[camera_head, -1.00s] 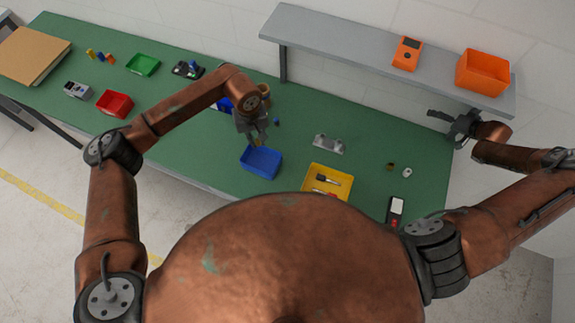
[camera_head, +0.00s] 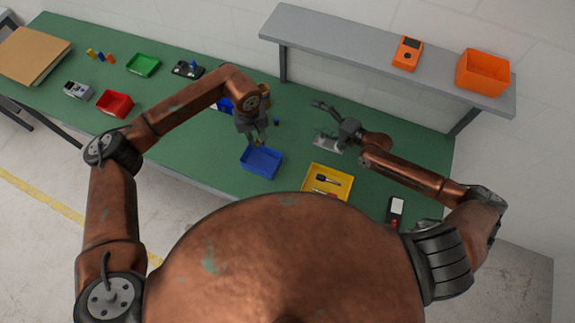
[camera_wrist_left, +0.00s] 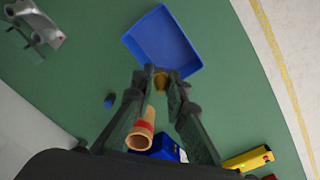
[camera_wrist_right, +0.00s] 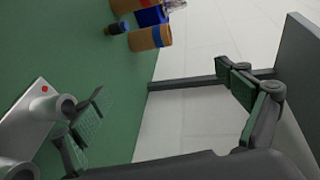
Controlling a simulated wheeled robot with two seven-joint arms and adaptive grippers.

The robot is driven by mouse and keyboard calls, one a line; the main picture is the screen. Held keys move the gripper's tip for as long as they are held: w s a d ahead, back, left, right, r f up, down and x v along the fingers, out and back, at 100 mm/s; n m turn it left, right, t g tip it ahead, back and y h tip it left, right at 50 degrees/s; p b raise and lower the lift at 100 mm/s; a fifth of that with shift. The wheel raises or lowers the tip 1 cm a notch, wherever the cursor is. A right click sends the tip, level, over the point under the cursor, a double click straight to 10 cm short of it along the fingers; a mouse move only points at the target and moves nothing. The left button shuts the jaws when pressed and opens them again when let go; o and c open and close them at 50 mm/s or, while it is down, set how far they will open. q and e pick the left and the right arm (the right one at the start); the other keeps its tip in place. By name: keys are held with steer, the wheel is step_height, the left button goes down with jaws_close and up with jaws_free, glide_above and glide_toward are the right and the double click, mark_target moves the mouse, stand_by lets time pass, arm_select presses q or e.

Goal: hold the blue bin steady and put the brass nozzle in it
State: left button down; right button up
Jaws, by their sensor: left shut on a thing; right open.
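The blue bin (camera_head: 262,162) sits on the green table at the near edge; it also shows in the left wrist view (camera_wrist_left: 164,42), and its inside looks empty. My left gripper (camera_head: 256,143) is at the bin's far edge, pointing down, shut on a small brass-coloured piece, which appears to be the brass nozzle (camera_wrist_left: 160,82). The fingers partly hide it. Whether it touches the bin wall I cannot tell. My right gripper (camera_head: 320,122) is open and empty, above the grey metal fixture (camera_wrist_right: 30,118), to the right of the bin.
A yellow tray (camera_head: 313,191) with tools stands close right of the bin. A small dark blue piece (camera_head: 276,121) and a tan cylinder with a red band (camera_wrist_left: 141,136) lie behind the left gripper. A grey shelf (camera_head: 350,48) overhangs the back right.

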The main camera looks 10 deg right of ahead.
steer(key=s+a+m, duration=0.2)
steer(key=s+a, duration=0.1)
steer(key=a, duration=0.2)
steer(key=m+g+y, duration=0.1)
steer(key=m+g, duration=0.3)
steer(key=m, duration=0.9)
glide_toward(262, 164)
steer(key=r, duration=0.1)
steer(key=d+r, duration=0.1)
steer(key=r, duration=0.2)
steer(key=shift+s+d+r, duration=0.2)
steer(key=shift+s, duration=0.15)
steer(key=shift+a+f+m, duration=0.1)
steer(key=shift+m, duration=0.2)
steer(key=x, duration=1.1)
steer(key=shift+w+a+f, duration=0.15)
steer(key=shift+a, duration=0.1)
steer(key=shift+c, duration=0.2)
steer(key=c, duration=1.2)
